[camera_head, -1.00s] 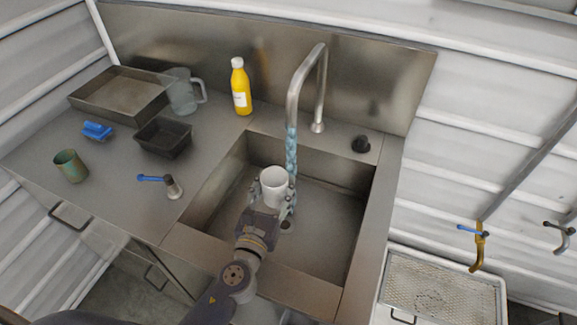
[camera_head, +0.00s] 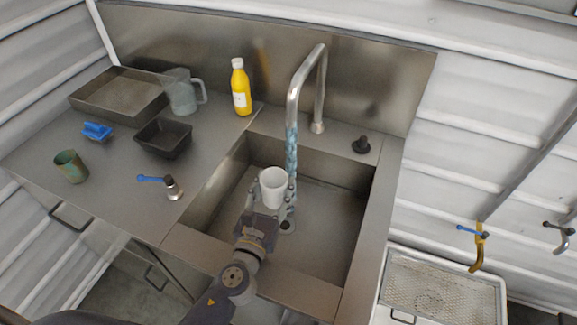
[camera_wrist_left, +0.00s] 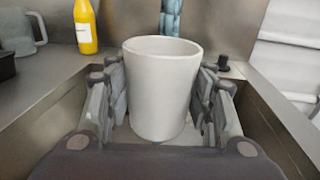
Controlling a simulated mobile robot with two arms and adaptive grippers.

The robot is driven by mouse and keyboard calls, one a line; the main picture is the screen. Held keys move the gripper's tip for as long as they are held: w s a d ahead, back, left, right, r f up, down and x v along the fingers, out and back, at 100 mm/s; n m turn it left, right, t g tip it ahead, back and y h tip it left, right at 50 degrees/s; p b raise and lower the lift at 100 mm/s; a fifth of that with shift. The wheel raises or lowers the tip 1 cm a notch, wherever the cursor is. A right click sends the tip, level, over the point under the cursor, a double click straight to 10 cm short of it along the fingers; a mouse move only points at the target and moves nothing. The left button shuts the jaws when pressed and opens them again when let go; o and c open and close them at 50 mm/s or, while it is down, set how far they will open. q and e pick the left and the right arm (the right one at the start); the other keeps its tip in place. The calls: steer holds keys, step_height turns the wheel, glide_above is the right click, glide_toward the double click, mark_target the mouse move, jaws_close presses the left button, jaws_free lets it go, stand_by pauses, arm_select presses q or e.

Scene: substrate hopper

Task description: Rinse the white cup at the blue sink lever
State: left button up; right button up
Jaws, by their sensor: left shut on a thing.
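The white cup (camera_head: 273,187) is upright inside the sink basin (camera_head: 330,225), held by my left gripper (camera_head: 269,207). In the left wrist view the cup (camera_wrist_left: 161,88) stands between the two fingers of my left gripper (camera_wrist_left: 161,95), which press on its sides. Bluish water (camera_head: 291,155) runs from the tall faucet (camera_head: 307,85) and falls just right of the cup in the head view. In the wrist view the stream (camera_wrist_left: 171,17) shows behind the cup. The blue sink lever (camera_head: 158,181) is on the counter left of the basin. My right gripper is not in view.
A yellow bottle (camera_head: 241,88), a clear jug (camera_head: 181,92), a metal tray (camera_head: 85,103), a black tub (camera_head: 163,138), a blue brush (camera_head: 97,131) and a green cup (camera_head: 71,166) stand on the counter. A black knob (camera_head: 361,145) is behind the basin. The basin's right side is clear.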

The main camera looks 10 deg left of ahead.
mark_target(265, 193)
arm_select(q)
steer(key=shift+s+a+r+p, duration=0.25)
steer(key=shift+s+r+p, duration=0.35)
steer(key=shift+s+r, duration=0.5)
steer(key=shift+s+a+r+p, duration=0.25)
steer(key=shift+s+r+p, duration=0.3)
steer(key=shift+s+r, duration=0.5)
steer(key=shift+s+f, duration=0.1)
steer(key=shift+f, duration=0.15)
